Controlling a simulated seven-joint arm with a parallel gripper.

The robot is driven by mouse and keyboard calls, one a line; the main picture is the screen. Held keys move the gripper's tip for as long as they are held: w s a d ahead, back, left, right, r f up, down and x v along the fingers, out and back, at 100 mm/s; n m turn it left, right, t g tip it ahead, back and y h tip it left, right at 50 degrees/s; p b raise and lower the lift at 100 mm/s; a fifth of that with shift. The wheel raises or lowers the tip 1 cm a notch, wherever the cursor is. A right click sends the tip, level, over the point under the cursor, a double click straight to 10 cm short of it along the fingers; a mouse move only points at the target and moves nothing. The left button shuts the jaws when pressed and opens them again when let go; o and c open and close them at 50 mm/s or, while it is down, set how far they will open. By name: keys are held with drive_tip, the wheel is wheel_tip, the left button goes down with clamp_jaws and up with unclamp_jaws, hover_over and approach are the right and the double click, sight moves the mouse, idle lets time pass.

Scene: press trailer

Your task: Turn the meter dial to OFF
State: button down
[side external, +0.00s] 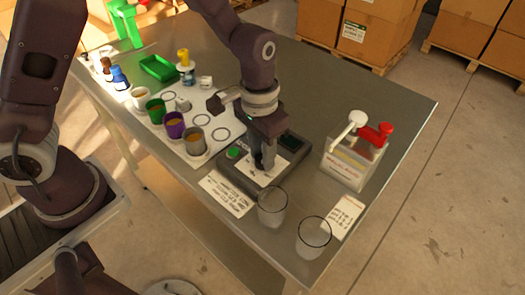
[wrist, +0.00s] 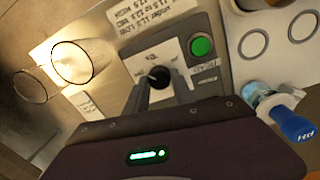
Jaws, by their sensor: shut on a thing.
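The meter (side external: 258,188) is a low grey box on the metal table, with a round green button, a dark display and a white dial plate. In the wrist view, the black dial knob (wrist: 158,73) sits on the white plate of the meter (wrist: 200,90), left of the green button (wrist: 202,47). My gripper (side external: 264,166) reaches down over the meter, and its fingers hide the knob in the side view. In the wrist view, my gripper (wrist: 159,84) is shut on the knob, one finger on each side. The plate's lettering and the knob's pointer are too small to read.
Two clear beakers (side external: 272,208) (side external: 314,238) stand near the meter's front corner. A clear holder (side external: 352,163) with white- and red-topped items stands right. Several coloured cups, including a purple one (side external: 174,125), stand left. A blue-capped bottle (wrist: 294,123) shows beside my gripper.

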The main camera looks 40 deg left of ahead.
sight(260, 157)
drive_tip(key=shift+n, duration=2.1)
drive_tip(key=c, duration=1.1)
unclamp_jaws()
drive_tip(key=shift+o, duration=0.2)
drive_tip(key=r, duration=0.7)
drive_tip(key=shift+s+a+r, duration=0.1)
drive_tip(key=shift+a, duration=0.15)
